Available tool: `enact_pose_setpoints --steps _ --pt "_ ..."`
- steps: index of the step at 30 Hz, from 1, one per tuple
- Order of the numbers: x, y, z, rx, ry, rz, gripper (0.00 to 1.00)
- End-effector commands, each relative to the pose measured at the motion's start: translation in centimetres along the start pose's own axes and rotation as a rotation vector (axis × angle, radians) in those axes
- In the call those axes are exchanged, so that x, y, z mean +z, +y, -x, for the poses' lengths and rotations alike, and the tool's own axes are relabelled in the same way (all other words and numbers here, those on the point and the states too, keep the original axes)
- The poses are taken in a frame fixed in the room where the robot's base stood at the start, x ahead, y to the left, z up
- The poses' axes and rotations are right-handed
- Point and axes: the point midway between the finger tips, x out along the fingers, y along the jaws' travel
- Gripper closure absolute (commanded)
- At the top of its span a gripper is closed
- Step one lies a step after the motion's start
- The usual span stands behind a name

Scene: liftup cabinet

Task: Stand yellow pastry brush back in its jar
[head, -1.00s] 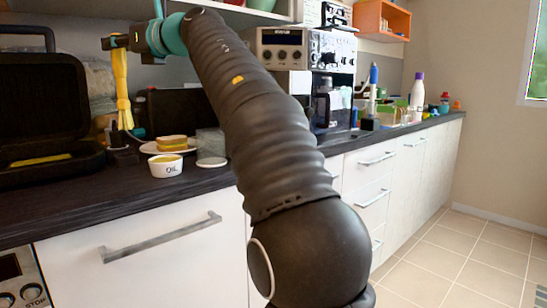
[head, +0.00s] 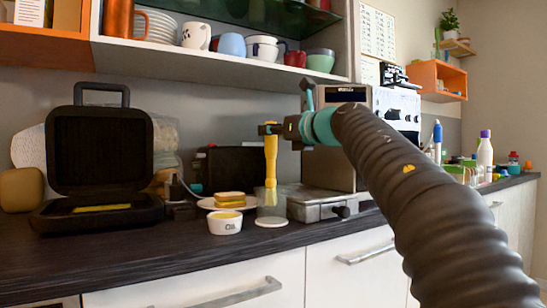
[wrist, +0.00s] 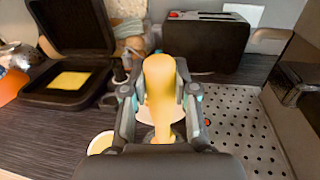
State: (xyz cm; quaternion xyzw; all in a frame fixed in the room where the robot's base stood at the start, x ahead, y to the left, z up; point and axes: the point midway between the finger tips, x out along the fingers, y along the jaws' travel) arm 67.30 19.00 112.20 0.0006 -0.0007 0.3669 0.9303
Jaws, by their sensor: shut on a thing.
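My gripper (head: 268,129) is shut on the upper part of the yellow pastry brush (head: 270,158) and holds it upright, bristles down. In the wrist view the brush (wrist: 158,85) sits between my two fingers. A clear jar (head: 281,209) with a pale base stands on the dark counter, directly below my gripper in the head view. The brush's lower end overlaps the jar and seems to show through its wall, above the base; its exact depth there is hard to tell. The jar is hidden behind brush and gripper in the wrist view.
A white oil bowl (head: 225,224) and a plate with a sandwich (head: 230,199) stand just left of the jar. A metal perforated tray (head: 318,203) is close on the right. A black toaster (wrist: 206,45) stands behind.

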Motion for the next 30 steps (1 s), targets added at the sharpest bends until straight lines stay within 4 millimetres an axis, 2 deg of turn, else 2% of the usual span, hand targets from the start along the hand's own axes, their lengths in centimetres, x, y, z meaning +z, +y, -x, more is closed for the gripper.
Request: enact_pose_setpoints --steps 8,21,22,24,30 --pt "-3.5 0.0 0.1 0.000 0.001 0.000 1.00" --pt "-3.9 0.0 0.0 0.000 0.000 0.001 1.00" --pt "-3.8 0.0 0.0 0.000 0.000 0.001 0.65" --pt "-3.8 0.0 0.0 0.000 0.000 0.001 0.47" --pt "-3.8 0.0 0.0 0.000 0.000 0.001 0.47"
